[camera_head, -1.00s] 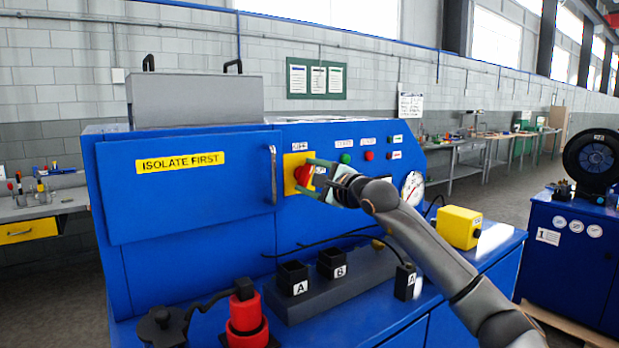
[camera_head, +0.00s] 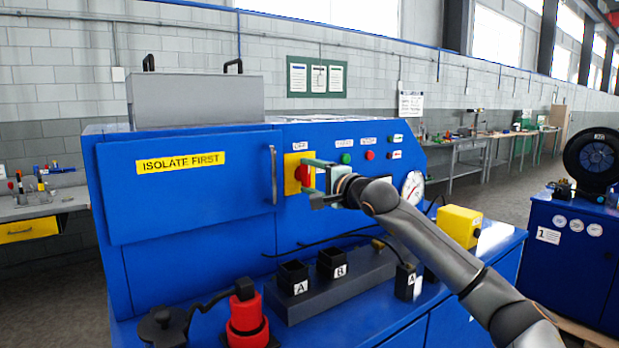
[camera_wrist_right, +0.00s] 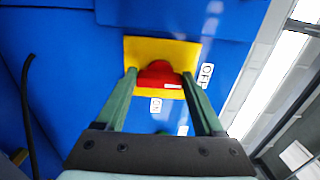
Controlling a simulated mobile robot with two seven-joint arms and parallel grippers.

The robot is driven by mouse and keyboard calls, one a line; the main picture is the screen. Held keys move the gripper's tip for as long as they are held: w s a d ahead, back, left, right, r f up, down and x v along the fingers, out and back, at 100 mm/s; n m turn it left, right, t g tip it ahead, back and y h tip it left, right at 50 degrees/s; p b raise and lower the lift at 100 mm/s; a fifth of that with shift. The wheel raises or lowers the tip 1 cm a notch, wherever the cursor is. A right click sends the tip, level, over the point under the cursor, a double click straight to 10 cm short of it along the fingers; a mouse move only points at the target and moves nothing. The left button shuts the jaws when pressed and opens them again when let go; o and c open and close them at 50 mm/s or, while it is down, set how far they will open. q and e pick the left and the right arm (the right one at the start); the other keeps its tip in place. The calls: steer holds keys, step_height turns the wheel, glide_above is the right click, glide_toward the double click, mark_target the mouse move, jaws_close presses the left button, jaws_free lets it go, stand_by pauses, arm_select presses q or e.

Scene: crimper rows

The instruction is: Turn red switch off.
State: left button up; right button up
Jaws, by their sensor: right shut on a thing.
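The red switch (camera_head: 301,174) is a knob on a yellow plate (camera_head: 290,187) on the blue machine's front, right of the door handle. My right gripper (camera_head: 308,180) is at the knob, one finger above the other. In the right wrist view the red switch (camera_wrist_right: 158,72) sits between the two green fingertips of my right gripper (camera_wrist_right: 159,76), which are shut on it. A white mark shows on the knob, and small white labels lie beside the yellow plate. The knob is partly hidden by the fingers in the head view. My left gripper is out of view.
A green button (camera_head: 346,158) and a red button (camera_head: 369,155) are right of the switch, close to my arm. The blue door (camera_head: 190,205) is shut. Below stand black sockets A (camera_head: 292,277) and B (camera_head: 331,263), a red plug (camera_head: 246,318) and a yellow box (camera_head: 459,226).

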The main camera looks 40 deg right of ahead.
steer(key=o, duration=1.4)
steer(key=shift+s, duration=0.1)
arm_select(q)
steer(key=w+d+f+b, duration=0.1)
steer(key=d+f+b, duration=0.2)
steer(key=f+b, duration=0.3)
steer(key=b, duration=0.4)
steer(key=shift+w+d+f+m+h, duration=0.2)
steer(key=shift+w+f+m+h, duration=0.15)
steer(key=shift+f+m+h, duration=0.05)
arm_select(e)
steer(key=s, duration=0.4)
steer(key=s+a, duration=0.1)
steer(key=s, duration=0.7)
steer(key=shift+s+a, duration=0.15)
steer(key=shift+a, duration=0.05)
